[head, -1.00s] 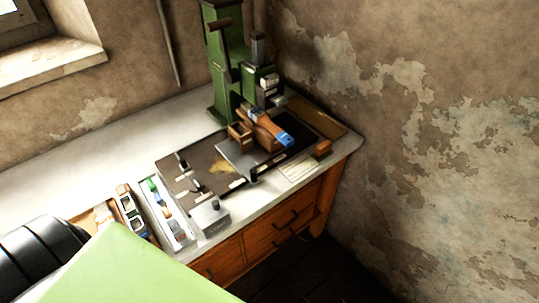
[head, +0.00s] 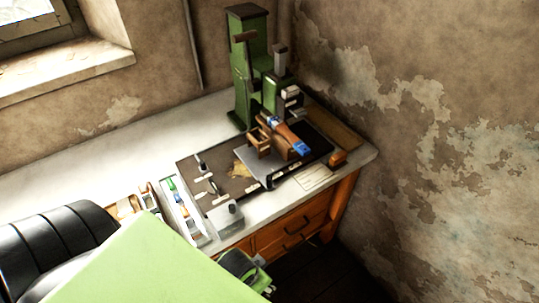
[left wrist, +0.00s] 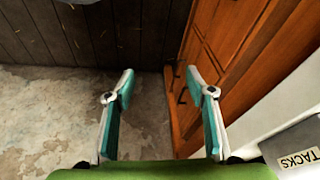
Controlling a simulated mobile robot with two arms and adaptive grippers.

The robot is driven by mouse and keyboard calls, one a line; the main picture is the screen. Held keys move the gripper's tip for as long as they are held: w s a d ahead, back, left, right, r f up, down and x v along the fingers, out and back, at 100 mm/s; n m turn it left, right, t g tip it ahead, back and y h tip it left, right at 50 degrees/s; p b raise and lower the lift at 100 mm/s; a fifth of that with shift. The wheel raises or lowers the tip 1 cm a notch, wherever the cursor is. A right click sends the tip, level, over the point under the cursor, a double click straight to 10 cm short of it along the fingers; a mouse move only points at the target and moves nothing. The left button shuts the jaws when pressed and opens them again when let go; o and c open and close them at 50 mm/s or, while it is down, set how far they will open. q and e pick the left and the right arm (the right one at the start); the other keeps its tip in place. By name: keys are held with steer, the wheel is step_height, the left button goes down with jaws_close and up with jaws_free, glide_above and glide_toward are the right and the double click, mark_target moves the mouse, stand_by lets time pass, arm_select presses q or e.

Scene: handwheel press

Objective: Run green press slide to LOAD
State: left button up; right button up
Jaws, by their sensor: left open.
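My left gripper (left wrist: 158,84) is open and empty in the left wrist view, over the floor beside the drawer fronts, away from the press. My right gripper is not seen.
A brown-and-blue brush-like thing (head: 287,136) lies over the blocks. A grey box (head: 224,216) and tray (head: 186,211) stand at the bench's front. A black chair (head: 50,240) is at lower left. Orange drawers (head: 290,227) face dark floor. A TACKS label (left wrist: 299,159) shows.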

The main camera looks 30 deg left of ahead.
arm_select(q)
steer(key=w+r+m+t+y+p, duration=0.1)
steer(key=w+r+m+t, duration=0.4)
steer(key=w+r, duration=0.8)
steer(key=w+r+m+t, duration=0.4)
steer(key=w+r+t, duration=0.45)
steer(key=r, duration=0.85)
steer(key=w+d+r+m+t+h, duration=0.1)
steer(key=w+d+r+m+h, duration=0.25)
steer(key=r+m, duration=0.25)
steer(key=w+d+r+m+t+h, duration=0.2)
steer(key=w+d+r+m+h, duration=0.1)
steer(key=d+r+m, duration=0.25)
steer(key=s+d+r+m+g+h, duration=0.3)
steer(key=d+m+g+h, duration=0.5)
steer(key=m, duration=0.8)
steer(key=m+g+y, duration=1.2)
steer(key=m+y, duration=0.2)
steer(key=m, duration=0.6)
glide_above(269, 177)
step_height(269, 177, down, 22)
steer(key=shift+f, duration=0.15)
step_height(269, 177, down, 10)
steer(key=b, duration=0.7)
steer(key=shift+d, duration=0.1)
